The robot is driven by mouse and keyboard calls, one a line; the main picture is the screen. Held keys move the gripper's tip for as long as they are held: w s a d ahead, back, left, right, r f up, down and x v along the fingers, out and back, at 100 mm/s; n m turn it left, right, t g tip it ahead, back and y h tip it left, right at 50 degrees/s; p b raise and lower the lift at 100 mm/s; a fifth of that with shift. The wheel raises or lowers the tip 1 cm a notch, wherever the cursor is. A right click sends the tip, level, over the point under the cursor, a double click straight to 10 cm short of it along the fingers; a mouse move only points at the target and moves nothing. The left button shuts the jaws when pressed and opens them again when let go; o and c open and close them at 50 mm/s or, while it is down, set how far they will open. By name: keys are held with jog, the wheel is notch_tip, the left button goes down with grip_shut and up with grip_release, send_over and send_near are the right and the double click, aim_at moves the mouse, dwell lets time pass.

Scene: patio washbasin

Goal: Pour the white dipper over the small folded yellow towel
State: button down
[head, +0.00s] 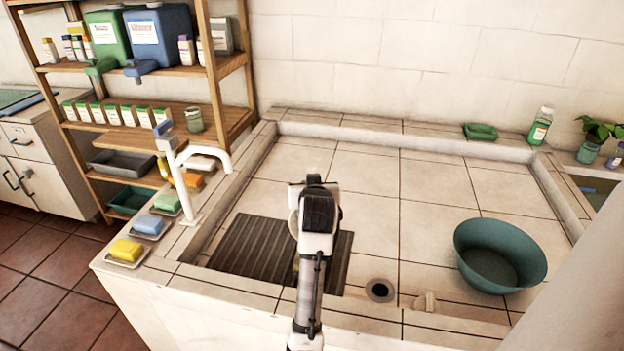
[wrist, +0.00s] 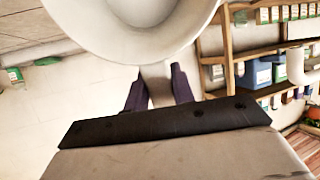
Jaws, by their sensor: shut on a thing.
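My gripper (wrist: 158,88) is shut on the handle of the white dipper (wrist: 135,35), whose round cup fills the top of the wrist view. In the head view my gripper is above the dark ribbed mat (head: 240,262), and only a sliver of the dipper (head: 293,222) shows left of my wrist. A yellow block (head: 126,249) lies on a small tray at the left ledge.
A white faucet (head: 186,180) stands on the left ledge beside several coloured blocks on trays. A teal basin (head: 500,255) sits at the right, with a drain (head: 380,290) left of it. A wooden shelf (head: 150,135) stands at the left. The tiled middle back is clear.

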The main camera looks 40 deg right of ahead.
jog(key=r+g+y, duration=0.2)
jog(key=g, duration=0.1)
jog(key=shift+r+g+y, duration=0.45)
jog(key=shift+g+y, duration=0.25)
jog(key=shift+g, duration=0.4)
